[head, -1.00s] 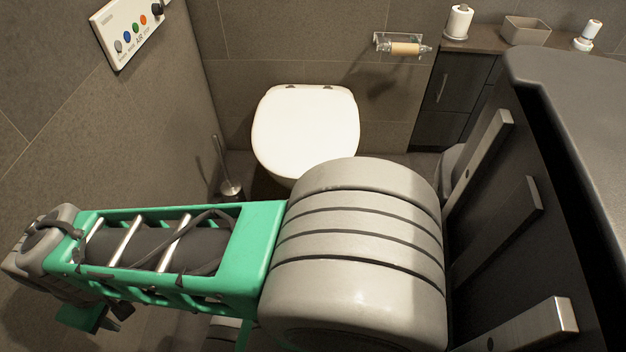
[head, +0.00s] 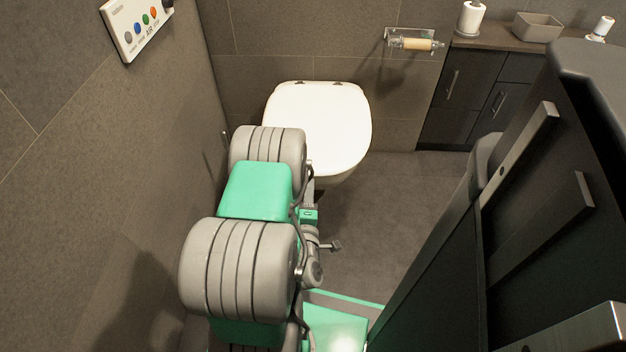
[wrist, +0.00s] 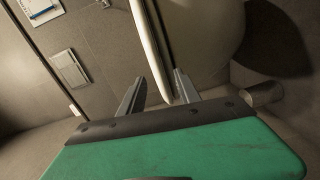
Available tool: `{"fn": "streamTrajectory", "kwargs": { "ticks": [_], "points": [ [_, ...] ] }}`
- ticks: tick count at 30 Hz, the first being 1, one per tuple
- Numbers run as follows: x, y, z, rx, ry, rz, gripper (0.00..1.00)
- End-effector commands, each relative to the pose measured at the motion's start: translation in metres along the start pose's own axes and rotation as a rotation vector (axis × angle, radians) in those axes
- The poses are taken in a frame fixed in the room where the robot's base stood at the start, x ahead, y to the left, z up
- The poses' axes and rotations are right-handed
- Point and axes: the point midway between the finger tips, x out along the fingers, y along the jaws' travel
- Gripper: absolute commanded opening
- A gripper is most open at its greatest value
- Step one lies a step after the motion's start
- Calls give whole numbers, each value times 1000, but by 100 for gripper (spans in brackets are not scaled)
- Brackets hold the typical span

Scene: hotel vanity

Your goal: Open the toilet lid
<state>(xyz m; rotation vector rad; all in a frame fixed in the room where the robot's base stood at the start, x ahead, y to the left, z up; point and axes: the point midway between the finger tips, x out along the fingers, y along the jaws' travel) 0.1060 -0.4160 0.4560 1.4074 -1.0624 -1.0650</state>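The toilet lid (head: 318,125) is white and lies closed on the toilet in the head view, with its hinges at the back wall. In the wrist view its rim, or the lid and seat edge together, shows as a thin pale strip (wrist: 150,50). My gripper (wrist: 158,92) is open in the wrist view, with one finger on each side of the strip's near end. I cannot tell whether either finger touches it. In the head view my arm covers the lid's left front edge, and my fingers are hidden behind it.
A tiled wall with a button panel (head: 137,25) stands close on the left. A paper holder (head: 412,42) is on the back wall. A dark vanity cabinet (head: 470,95) stands at the right back. Bare floor (head: 385,215) lies right of the toilet.

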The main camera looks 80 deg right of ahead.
Motion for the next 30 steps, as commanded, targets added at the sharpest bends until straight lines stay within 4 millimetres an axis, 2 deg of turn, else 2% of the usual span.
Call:
{"fn": "streamTrajectory", "kwargs": {
  "ticks": [2, 5, 8, 15, 18, 26, 30],
  "points": [
    [-16, -3, 11, -53, -3, 38, 39],
    [-20, -2, 13, -81, 4, 63, 39],
    [-6, -1, 12, -82, 7, 67, 39],
    [40, 2, 11, -79, 7, 65, 39],
    [51, 3, 11, -78, 6, 63, 39],
    [55, 4, 12, -78, 5, 64, 39],
    [55, 4, 12, -78, 5, 64, 30]
  ]
}}
